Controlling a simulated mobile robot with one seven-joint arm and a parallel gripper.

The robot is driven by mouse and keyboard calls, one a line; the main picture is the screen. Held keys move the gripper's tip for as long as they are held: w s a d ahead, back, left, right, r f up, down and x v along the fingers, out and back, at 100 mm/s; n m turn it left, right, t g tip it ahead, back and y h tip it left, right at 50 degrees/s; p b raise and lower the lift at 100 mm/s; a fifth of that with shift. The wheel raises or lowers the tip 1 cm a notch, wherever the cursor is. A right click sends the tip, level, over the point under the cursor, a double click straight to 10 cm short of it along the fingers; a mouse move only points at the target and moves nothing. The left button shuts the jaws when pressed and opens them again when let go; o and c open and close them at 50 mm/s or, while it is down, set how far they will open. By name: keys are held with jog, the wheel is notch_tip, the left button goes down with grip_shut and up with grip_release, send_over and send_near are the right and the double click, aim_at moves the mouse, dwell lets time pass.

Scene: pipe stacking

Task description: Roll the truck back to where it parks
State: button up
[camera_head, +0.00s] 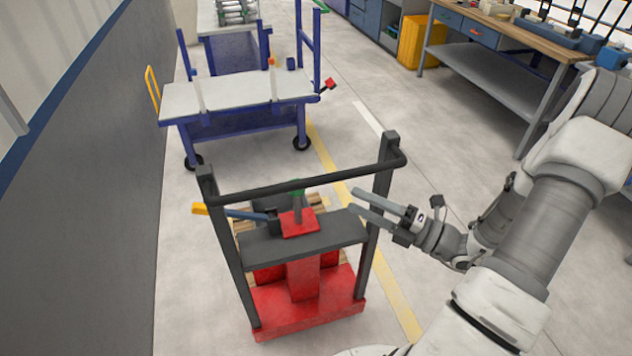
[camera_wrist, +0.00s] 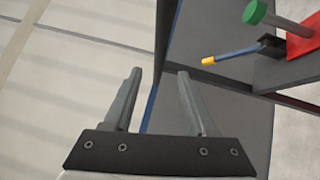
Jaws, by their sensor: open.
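The truck (camera_head: 305,300) stands on the floor at lower centre in the head view. It has a red base, dark uprights and a black crossbar handle (camera_head: 300,180). A blue lever with a yellow tip (camera_head: 200,209) sticks out to its left; the yellow tip also shows in the wrist view (camera_wrist: 208,61). My gripper (camera_head: 354,200) is open at the truck's right upright, below the crossbar. In the wrist view, my gripper (camera_wrist: 160,74) has its fingers apart, with a dark bar (camera_wrist: 168,25) running between and beyond them. I cannot tell whether they touch it.
A blue cart with a pale top (camera_head: 235,97) stands behind the truck. A dark wall (camera_head: 90,200) runs along the left. A wooden-topped workbench (camera_head: 520,35) and a yellow bin (camera_head: 410,42) are at the upper right. A yellow floor line (camera_head: 395,290) passes right of the truck.

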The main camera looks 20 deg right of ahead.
aim_at(321, 184)
jog(key=x, duration=1.1)
jog(key=shift+s+b, duration=0.1)
jog(key=shift+b, duration=0.3)
grip_shut()
dwell(0.7)
